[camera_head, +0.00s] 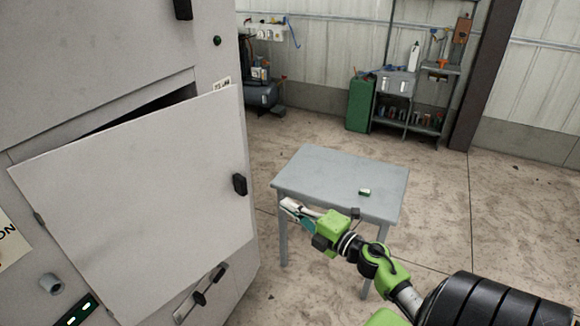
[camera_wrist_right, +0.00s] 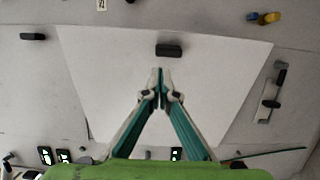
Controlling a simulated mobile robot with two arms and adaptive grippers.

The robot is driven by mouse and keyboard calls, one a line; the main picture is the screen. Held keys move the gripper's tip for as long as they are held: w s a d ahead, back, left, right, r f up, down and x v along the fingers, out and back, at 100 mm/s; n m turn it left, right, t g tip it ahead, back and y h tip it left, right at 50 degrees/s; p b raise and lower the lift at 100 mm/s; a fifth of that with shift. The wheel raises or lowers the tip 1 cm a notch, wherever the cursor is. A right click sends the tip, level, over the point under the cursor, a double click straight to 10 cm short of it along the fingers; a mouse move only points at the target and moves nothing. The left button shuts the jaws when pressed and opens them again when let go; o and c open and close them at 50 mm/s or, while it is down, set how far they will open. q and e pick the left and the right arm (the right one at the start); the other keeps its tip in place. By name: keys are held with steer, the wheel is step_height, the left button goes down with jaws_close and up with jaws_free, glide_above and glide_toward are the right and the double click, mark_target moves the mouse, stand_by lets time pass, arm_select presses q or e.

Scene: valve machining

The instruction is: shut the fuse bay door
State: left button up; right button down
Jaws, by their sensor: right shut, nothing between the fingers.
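The fuse bay door (camera_head: 140,190) is a pale grey panel on the cabinet at the left in the head view. It stands ajar, with a dark gap along its top edge. Its black handle (camera_head: 239,184) is near its right edge. My right gripper (camera_head: 286,204) is shut and empty, to the right of the door and apart from it in the head view. In the right wrist view, the closed fingertips (camera_wrist_right: 161,72) point at the door (camera_wrist_right: 215,75), just below its black handle (camera_wrist_right: 169,50). My left gripper is not in view.
A grey table (camera_head: 325,165) stands right of the cabinet, with a small green and white item (camera_head: 364,192) on it. A latch handle (camera_head: 203,295) is on the cabinet's lower part. A green cabinet (camera_head: 360,103) and shelving (camera_head: 410,105) stand at the back wall. Open floor lies between.

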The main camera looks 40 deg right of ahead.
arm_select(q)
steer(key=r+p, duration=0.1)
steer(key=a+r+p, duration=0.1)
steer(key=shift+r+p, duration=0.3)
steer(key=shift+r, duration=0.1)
arm_select(e)
steer(key=w+a, duration=0.2)
steer(key=w, duration=1.2)
